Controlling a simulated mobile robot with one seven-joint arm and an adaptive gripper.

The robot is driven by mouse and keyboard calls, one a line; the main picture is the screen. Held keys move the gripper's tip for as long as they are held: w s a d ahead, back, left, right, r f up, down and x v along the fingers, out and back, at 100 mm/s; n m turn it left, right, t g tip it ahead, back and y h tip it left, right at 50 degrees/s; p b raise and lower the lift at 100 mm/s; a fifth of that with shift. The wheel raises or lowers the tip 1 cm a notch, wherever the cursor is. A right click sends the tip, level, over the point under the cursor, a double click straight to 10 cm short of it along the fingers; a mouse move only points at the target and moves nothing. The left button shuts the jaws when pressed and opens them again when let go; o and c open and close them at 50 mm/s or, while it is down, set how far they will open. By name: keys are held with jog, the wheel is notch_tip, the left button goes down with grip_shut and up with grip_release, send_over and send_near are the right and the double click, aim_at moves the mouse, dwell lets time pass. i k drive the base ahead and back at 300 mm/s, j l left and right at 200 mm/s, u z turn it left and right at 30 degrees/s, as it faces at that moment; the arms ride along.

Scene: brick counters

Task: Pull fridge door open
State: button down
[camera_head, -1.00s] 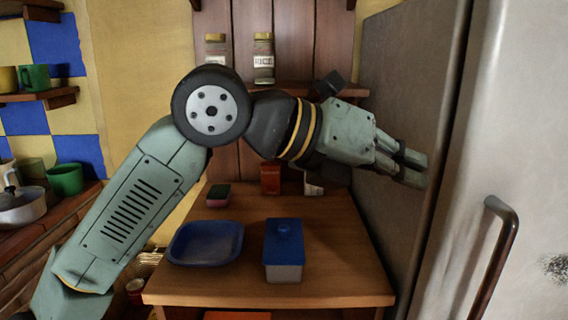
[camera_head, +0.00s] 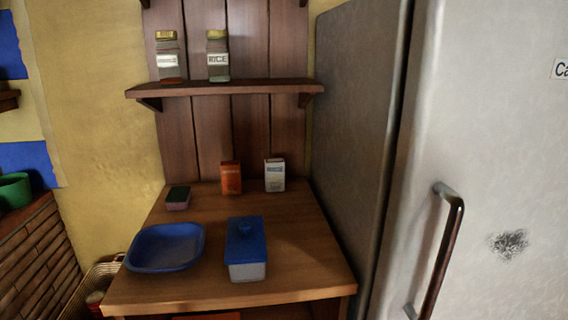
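The fridge (camera_head: 480,120) fills the right side of the head camera view, with a light grey front and a darker grey side facing the table. Its door looks shut, flush along the near left edge. A dark vertical bar handle (camera_head: 444,250) stands out from the door near that left edge; its lower end is close to the bottom of the picture. My gripper and arm are not in view, so whether the gripper is open or shut does not show.
A wooden table (camera_head: 300,270) stands left of the fridge, bearing a blue tray (camera_head: 166,247), a blue-lidded box (camera_head: 246,250), a sponge (camera_head: 178,198) and two small cartons. A wall shelf (camera_head: 225,88) with two jars is above. A brick counter (camera_head: 35,250) is at far left.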

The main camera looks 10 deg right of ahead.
aim_at(476, 226)
jog(key=z, duration=1.45)
jog(key=k+l, duration=0.2)
jog(key=l, duration=0.15)
jog(key=k+l+z, duration=0.15)
jog(key=l, duration=0.2)
jog(key=k+l, duration=0.2)
jog(key=l, duration=0.15)
